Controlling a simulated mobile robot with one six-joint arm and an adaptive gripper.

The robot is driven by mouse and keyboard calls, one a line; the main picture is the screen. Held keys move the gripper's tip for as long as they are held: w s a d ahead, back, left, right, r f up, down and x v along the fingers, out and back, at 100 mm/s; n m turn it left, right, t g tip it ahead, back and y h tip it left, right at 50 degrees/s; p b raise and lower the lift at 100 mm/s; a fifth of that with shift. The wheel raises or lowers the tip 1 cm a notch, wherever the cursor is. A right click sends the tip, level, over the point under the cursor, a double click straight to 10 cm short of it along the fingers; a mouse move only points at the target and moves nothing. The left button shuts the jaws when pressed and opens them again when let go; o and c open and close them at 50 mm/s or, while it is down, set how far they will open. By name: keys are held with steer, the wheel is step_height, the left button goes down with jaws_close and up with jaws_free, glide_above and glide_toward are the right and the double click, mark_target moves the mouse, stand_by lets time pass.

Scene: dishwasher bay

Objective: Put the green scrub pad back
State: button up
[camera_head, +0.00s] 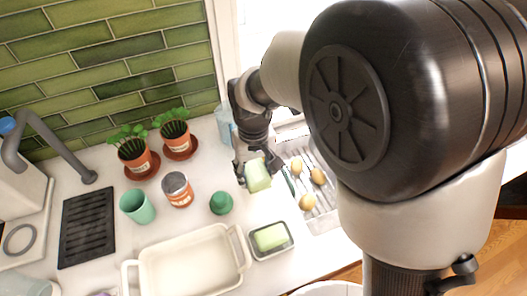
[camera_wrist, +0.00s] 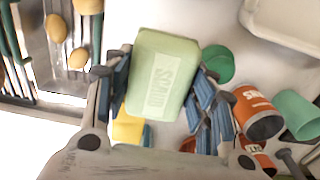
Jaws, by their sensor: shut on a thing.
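My gripper (camera_head: 257,172) is shut on a pale green block with lettering on its face, which I take for the green scrub pad (camera_head: 259,177). It is held above the counter, between the fingers, and fills the middle of the wrist view (camera_wrist: 162,75). A second pale green block (camera_head: 270,237) lies in a small grey dish (camera_head: 287,248) at the counter's front. A light blue container (camera_head: 224,121) stands at the back by the window edge, partly hidden by my arm.
A cream baking dish (camera_head: 190,268) lies in front. A rack with cutlery (camera_head: 325,213) is at right.

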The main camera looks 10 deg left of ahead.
mark_target(257, 197)
step_height(257, 197, down, 11)
steer(key=b, duration=0.2)
steer(key=shift+w+b, duration=0.1)
steer(key=shift+b, duration=0.25)
steer(key=shift+f, duration=0.1)
steer(key=o, duration=1)
